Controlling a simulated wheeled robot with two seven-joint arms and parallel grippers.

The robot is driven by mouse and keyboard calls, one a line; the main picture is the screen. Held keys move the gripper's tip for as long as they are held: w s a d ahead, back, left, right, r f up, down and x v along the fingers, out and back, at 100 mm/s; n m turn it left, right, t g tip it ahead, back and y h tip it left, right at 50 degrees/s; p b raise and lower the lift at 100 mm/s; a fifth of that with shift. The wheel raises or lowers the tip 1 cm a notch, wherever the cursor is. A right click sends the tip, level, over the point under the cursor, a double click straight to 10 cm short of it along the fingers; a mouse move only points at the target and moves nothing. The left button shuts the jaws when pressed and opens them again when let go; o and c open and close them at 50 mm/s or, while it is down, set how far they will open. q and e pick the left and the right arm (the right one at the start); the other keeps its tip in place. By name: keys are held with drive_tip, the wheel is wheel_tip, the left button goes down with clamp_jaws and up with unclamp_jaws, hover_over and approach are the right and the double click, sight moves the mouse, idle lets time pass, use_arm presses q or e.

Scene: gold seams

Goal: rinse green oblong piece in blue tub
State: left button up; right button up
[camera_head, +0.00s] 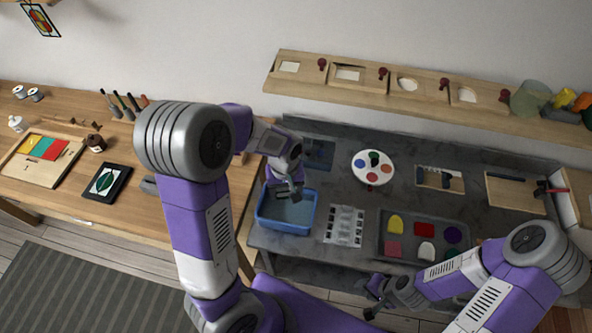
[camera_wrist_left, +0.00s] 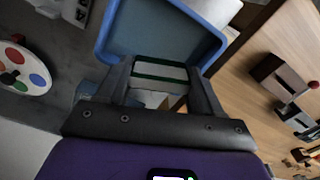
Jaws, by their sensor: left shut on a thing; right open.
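The blue tub (camera_head: 283,228) stands at the left end of the grey counter, with greyish water or floor showing inside. My left gripper (camera_head: 291,193) is over the back part of the tub, pointing down. In the left wrist view my left gripper (camera_wrist_left: 162,84) is shut on a pale piece with dark green edges, the green oblong piece (camera_wrist_left: 160,72). The blue tub's rim (camera_wrist_left: 106,38) shows just beyond the piece. I cannot tell whether the piece touches the water. In the head view the piece is hardly visible. My right gripper (camera_head: 374,296) is open and empty, in front of the counter.
A printed sheet (camera_head: 344,226) lies right of the tub, then a dark tray (camera_head: 384,252) of coloured pieces. A round paint palette (camera_head: 372,153) is behind. A wooden bench (camera_head: 133,205) is at the left. A shelf (camera_head: 500,119) runs above the counter.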

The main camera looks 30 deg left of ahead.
sight(286, 191)
use_arm(q)
drive_tip(key=shift+w, duration=0.3)
drive_tip(key=shift+f, duration=0.2)
drive_tip(key=shift+s+f+b, duration=0.35)
drive_tip(key=shift+f+b, duration=0.05)
drive_tip(key=shift+b, duration=0.2)
drive_tip(key=shift+f+b, duration=0.3)
drive_tip(key=shift+f, duration=0.05)
drive_tip(key=shift+w+f+b, duration=0.1)
drive_tip(key=shift+f+b, duration=0.65)
drive_tip(key=shift+f, duration=0.15)
wheel_tip(286, 191, down, 8)
drive_tip(key=b, duration=0.7)
drive_tip(key=shift+r, duration=0.1)
drive_tip(key=shift+d, duration=0.2)
drive_tip(key=shift+w+d, duration=0.15)
drive_tip(key=shift+d, duration=0.25)
